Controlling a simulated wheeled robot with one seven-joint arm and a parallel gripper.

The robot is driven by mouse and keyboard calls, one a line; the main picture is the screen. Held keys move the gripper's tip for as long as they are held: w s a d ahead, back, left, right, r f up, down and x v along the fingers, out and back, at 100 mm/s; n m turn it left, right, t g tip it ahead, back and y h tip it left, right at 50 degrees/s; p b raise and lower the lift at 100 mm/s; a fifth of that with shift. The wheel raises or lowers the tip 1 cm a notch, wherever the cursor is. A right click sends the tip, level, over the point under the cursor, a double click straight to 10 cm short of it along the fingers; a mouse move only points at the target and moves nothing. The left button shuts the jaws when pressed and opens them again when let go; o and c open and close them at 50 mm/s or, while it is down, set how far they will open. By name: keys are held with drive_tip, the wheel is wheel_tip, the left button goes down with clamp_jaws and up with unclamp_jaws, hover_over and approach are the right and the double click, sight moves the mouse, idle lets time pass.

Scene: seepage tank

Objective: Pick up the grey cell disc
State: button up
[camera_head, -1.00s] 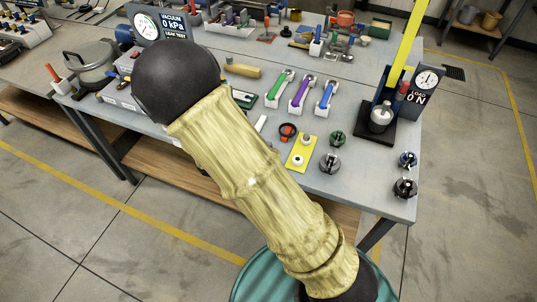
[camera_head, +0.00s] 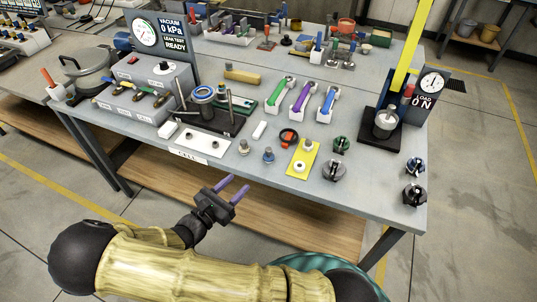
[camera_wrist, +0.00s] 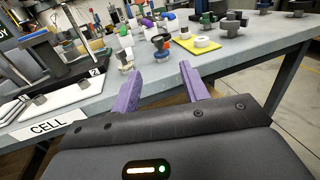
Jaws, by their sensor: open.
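A white plate (camera_head: 205,146) with a CELL label (camera_head: 188,157) lies at the table's front edge. I cannot tell for certain which is the grey cell disc. My gripper (camera_head: 238,183) is open and empty, in front of the table edge and to the right of the plate. Its purple fingers (camera_wrist: 160,78) point toward the table, apart from the plate and its pieces.
A black stand with posts (camera_head: 208,118) is behind the plate. Two small knobbed pieces (camera_head: 268,155) and a yellow plate (camera_head: 301,160) stand to the right. Dark knobs (camera_head: 334,170) are farther right. The table's front edge (camera_wrist: 230,66) lies just beyond my fingers.

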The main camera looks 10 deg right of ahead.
drive_tip(key=p, duration=0.2)
approach(269, 149)
drive_tip(key=x, duration=0.5)
drive_tip(key=shift+s+d+f, duration=0.1)
drive_tip(key=shift+s+f, duration=0.05)
drive_tip(key=shift+f, duration=0.15)
drive_tip(key=shift+p+x, duration=0.8)
drive_tip(key=shift+x, duration=1.7)
drive_tip(key=shift+w, duration=0.2)
drive_tip(key=shift+r, duration=0.1)
clamp_jaws()
